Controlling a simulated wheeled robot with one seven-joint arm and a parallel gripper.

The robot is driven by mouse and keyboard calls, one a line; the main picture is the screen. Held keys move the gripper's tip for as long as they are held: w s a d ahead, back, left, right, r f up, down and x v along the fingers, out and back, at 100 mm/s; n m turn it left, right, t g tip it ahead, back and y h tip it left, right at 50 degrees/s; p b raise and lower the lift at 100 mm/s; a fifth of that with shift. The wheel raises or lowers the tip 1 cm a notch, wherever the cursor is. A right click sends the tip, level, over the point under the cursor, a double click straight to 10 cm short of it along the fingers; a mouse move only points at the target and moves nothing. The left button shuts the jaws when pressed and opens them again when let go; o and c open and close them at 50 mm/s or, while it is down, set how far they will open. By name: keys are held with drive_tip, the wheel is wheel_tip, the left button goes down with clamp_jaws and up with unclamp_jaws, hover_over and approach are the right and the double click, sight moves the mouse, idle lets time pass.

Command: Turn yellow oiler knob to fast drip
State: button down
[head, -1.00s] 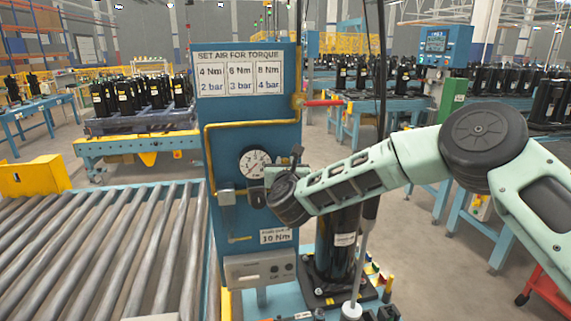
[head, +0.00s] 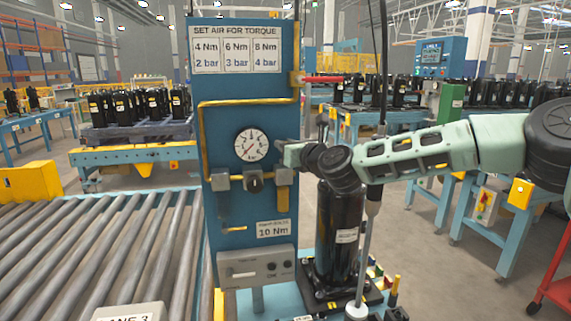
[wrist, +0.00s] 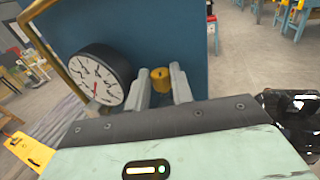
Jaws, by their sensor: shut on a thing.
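The yellow oiler knob (wrist: 160,79) is a small ribbed cylinder with a dark centre on top, in the wrist view. My gripper (wrist: 161,86) has one grey finger on each side of it and is shut on it. In the head view my gripper (head: 284,154) is at the right side of the blue panel (head: 230,115), just right of the gauge, and hides the knob. The oiler (head: 282,197) shows as a grey block with a yellowish bowl below my gripper. How far the knob is turned cannot be told.
The round pressure gauge (head: 251,145) is close left of my gripper. A black regulator knob (head: 254,182) and a grey block (head: 221,181) sit below it. A yellow pipe (head: 204,140) frames the gauge. A black compressor (head: 337,230) stands under my wrist. A roller conveyor (head: 90,250) lies left.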

drive_tip(key=shift+w+d+n+g+y+b, duration=0.1)
drive_tip(key=shift+n+g+y+b, duration=0.4)
drive_tip(key=shift+y+b, duration=0.15)
drive_tip(key=shift+w+d+n+g+y+b, duration=0.1)
drive_tip(key=shift+n+g+y+b, duration=0.45)
drive_tip(key=shift+b, duration=0.1)
drive_tip(key=c, duration=1.5)
unclamp_jaws()
drive_tip(key=b+v, duration=0.1)
drive_tip(key=v, duration=0.6)
drive_tip(key=shift+d+b, duration=0.2)
drive_tip(key=shift+b, duration=0.2)
drive_tip(key=shift+s, duration=0.15)
